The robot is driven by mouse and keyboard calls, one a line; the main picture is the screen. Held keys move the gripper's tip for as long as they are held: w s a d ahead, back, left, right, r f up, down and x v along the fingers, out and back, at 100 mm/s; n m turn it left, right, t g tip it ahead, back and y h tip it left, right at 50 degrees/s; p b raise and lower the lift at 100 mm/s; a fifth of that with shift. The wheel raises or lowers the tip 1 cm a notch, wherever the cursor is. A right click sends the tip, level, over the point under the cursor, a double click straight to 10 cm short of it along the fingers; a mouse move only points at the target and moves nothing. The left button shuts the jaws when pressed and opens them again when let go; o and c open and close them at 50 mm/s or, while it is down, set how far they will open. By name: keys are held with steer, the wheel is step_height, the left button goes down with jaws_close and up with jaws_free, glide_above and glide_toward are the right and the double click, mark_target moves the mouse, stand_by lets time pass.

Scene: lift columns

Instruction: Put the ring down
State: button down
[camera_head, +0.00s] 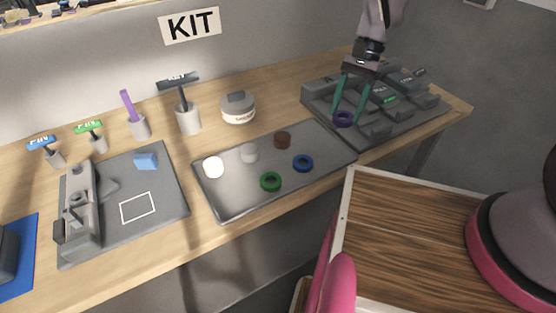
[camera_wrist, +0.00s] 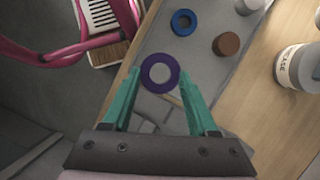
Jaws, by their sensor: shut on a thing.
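A purple ring (camera_head: 343,119) is held between the green fingertips of my gripper (camera_head: 354,113) in the head view, over the near left part of the dark grey kit tray (camera_head: 408,124). In the wrist view the purple ring (camera_wrist: 160,72) sits between the two fingertips of my gripper (camera_wrist: 158,76). The head view does not clearly show how far the ring is above the tray. A blue ring (camera_head: 303,163) and a green ring (camera_head: 270,181) lie on the flat grey tray (camera_head: 225,207) to the left.
A brown cylinder (camera_head: 282,140), a light grey cylinder (camera_head: 249,152) and a white round piece (camera_head: 213,167) also stand on the flat tray. A round container (camera_head: 238,108) stands behind it. A wooden-topped cart (camera_head: 400,225) is in front of the bench.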

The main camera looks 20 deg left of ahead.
glide_above(332, 153)
steer(key=w, duration=0.1)
steer(key=f, duration=0.5)
steer(key=shift+w+d, duration=0.15)
steer(key=shift+d, duration=0.15)
steer(key=shift+f, duration=2.5)
steer(key=shift+c, duration=0.9)
jaws_free()
steer(key=shift+f, duration=0.15)
